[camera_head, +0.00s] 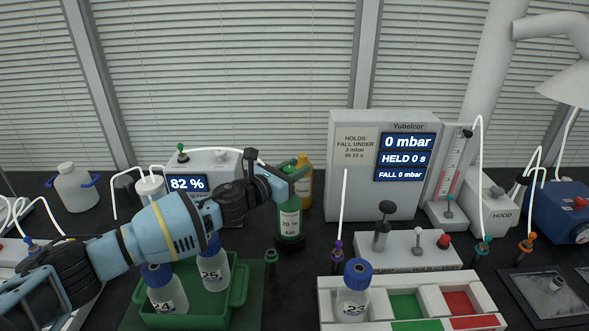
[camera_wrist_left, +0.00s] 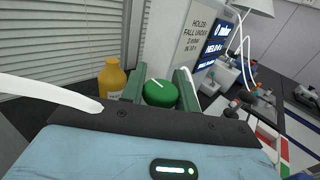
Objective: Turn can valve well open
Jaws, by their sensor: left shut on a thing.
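A green gas can (camera_head: 289,222) marked 20 % stands upright on the bench at the middle of the head view. Its valve, a round green knob (camera_wrist_left: 160,92) with a white mark line on top, shows in the left wrist view. My left gripper (camera_head: 291,170) has come in from the left above the can. Its two dark green fingers, also in the wrist view (camera_wrist_left: 159,88), are shut on the knob, one on each side. In the head view the fingers and wrist hide most of the knob. My right gripper is not in view.
A yellow bottle (camera_head: 305,186) stands just behind the can. The Yubelcor box (camera_head: 350,190) reads 0 mbar, HELD 0 s. A green crate (camera_head: 238,290) with two blue-capped bottles lies below my left arm. A white tray (camera_head: 326,312) with another bottle is at front right.

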